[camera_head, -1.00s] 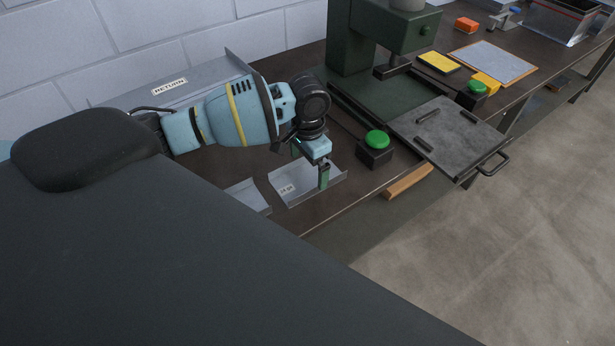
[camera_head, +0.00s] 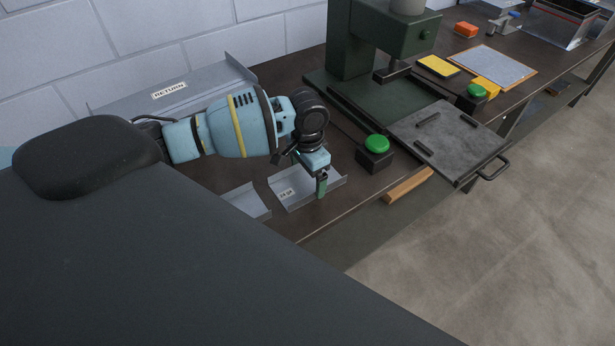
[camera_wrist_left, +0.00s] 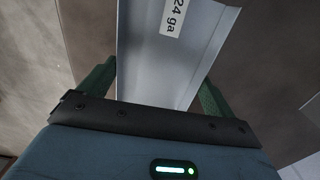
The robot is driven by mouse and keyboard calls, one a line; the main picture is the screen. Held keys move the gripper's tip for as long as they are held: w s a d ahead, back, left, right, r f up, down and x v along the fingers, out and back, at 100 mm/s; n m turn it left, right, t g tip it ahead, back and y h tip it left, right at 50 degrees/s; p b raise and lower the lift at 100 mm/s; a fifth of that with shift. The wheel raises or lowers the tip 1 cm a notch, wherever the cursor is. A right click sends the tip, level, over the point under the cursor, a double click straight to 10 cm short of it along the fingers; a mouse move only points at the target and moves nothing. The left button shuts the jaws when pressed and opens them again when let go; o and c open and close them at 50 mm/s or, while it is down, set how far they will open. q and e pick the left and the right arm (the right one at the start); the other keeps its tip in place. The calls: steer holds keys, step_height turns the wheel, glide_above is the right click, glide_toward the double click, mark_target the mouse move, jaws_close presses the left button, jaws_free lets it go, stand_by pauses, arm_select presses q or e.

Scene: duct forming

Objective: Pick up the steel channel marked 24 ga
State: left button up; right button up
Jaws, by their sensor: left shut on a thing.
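The steel channel marked 24 ga (camera_head: 299,194) is a pale grey U-shaped piece near the front edge of the dark bench. Its white label reads 24 ga in the left wrist view (camera_wrist_left: 174,16). My left gripper (camera_head: 319,180) points down over the channel's right part and is shut on it. In the left wrist view the channel (camera_wrist_left: 165,70) runs between the two green fingers. The far finger is mostly hidden in the head view. I cannot see a gap between the channel and the bench. My right gripper is not in view.
Another grey channel (camera_head: 247,202) lies just left, close beside it. A grey RETURN tray (camera_head: 205,85) stands by the wall. A green button box (camera_head: 375,158), a dark green press (camera_head: 352,45) and its grey plate with a handle (camera_head: 445,138) are to the right. A wooden piece (camera_head: 408,186) is at the bench edge.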

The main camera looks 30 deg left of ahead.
mark_target(309, 184)
arm_select(q)
steer(key=shift+r, duration=0.45)
steer(key=r, duration=0.3)
steer(key=shift+d, duration=0.25)
steer(key=s+d+r, duration=0.1)
steer(key=s+d, duration=0.6)
steer(key=d, duration=0.6)
steer(key=shift+s+d+p, duration=0.15)
steer(key=shift+d+p, duration=0.25)
steer(key=shift+p, duration=0.05)
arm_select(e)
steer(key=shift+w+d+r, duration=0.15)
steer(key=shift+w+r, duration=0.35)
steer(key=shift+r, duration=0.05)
